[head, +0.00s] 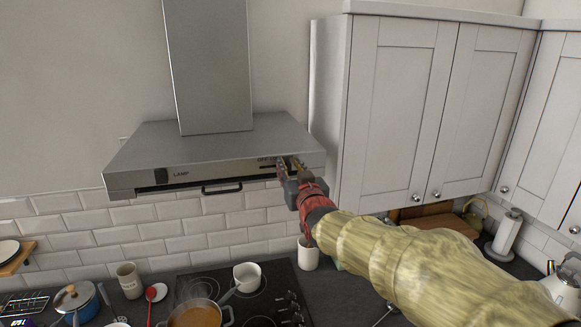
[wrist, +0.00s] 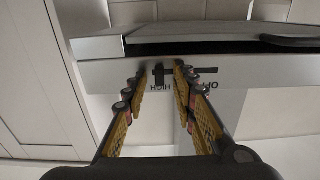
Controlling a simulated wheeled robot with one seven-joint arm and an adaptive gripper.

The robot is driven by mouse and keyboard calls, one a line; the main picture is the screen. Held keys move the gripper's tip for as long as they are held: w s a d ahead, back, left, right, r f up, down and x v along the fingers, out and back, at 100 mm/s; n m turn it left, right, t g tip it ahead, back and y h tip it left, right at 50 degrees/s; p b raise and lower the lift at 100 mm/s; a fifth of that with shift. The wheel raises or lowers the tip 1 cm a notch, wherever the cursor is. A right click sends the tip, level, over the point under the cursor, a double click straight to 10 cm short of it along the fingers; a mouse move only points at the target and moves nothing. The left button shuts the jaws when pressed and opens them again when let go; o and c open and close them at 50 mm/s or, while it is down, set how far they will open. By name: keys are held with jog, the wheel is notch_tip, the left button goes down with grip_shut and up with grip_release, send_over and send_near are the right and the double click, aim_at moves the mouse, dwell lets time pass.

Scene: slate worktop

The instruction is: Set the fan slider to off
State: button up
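The fan slider (wrist: 162,76) is a small dark knob on a dark slot in the range hood's front panel (wrist: 228,92). The wrist view shows it upside down, with the knob by the HIGH label and OFF to the right. In the head view the slot's OFF end shows just left of my gripper (head: 287,165), which hides the knob there. My gripper (wrist: 162,70) is open in the wrist view, its two yellow-padded fingers pointing at the panel. The knob appears between the fingertips; I cannot tell whether they touch it.
A lamp switch (head: 161,175) and a handle bar (head: 222,189) are on the hood front. White wall cabinets (head: 400,100) stand close on the right. Below are a hob (head: 250,292), a pot of orange food (head: 195,315) and a white saucepan (head: 247,275).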

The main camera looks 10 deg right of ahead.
jog(key=shift+s, duration=0.1)
jog(key=shift+c, duration=0.3)
grip_shut()
dwell(0.5)
